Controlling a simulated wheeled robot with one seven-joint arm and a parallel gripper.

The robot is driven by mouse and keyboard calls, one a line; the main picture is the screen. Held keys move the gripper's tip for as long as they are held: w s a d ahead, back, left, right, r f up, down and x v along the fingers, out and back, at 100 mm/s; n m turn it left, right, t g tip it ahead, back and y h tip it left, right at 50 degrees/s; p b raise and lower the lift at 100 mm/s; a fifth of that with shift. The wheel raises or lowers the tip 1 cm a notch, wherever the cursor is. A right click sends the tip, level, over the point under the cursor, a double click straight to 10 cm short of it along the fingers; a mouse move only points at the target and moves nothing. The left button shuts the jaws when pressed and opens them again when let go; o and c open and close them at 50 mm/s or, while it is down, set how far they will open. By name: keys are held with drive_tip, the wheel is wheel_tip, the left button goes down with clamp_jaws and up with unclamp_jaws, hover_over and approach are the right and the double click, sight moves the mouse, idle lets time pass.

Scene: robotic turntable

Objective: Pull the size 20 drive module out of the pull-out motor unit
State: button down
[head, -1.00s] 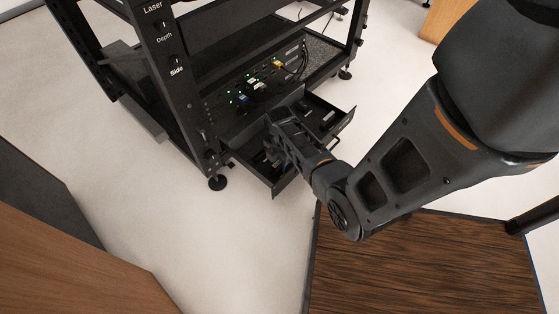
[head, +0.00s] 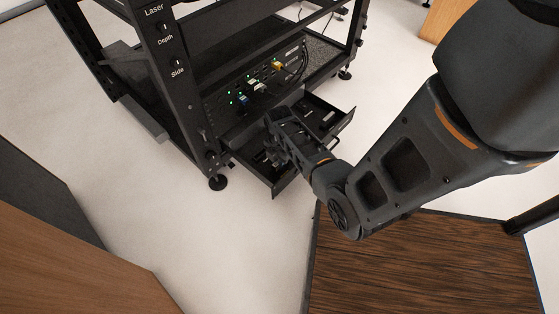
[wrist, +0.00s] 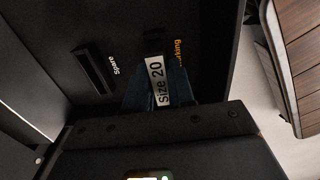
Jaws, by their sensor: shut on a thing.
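The pull-out motor unit (head: 262,178) is a black open drawer at the bottom of the dark rack. My gripper (head: 273,156) reaches down into it from the right. In the wrist view, the size 20 drive module shows by its white "Size 20" label (wrist: 157,82). My gripper (wrist: 160,92) is shut on the module, with dark bluish finger parts at both sides of the label. The module is beside the orange "Working" marking. An empty-looking slot (wrist: 94,71) marked "Spare" lies to its left. The module's lower part is hidden.
The rack (head: 172,95) stands over the drawer, with a connector panel (head: 262,88) of lit green lights and cables just behind it. A dark wood surface (head: 425,265) is at the lower right. Pale floor (head: 240,250) is clear in front of the drawer.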

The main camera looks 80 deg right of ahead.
drive_tip(key=shift+r+p, duration=2.05)
drive_tip(key=shift+p, duration=0.1)
drive_tip(key=shift+r, duration=0.1)
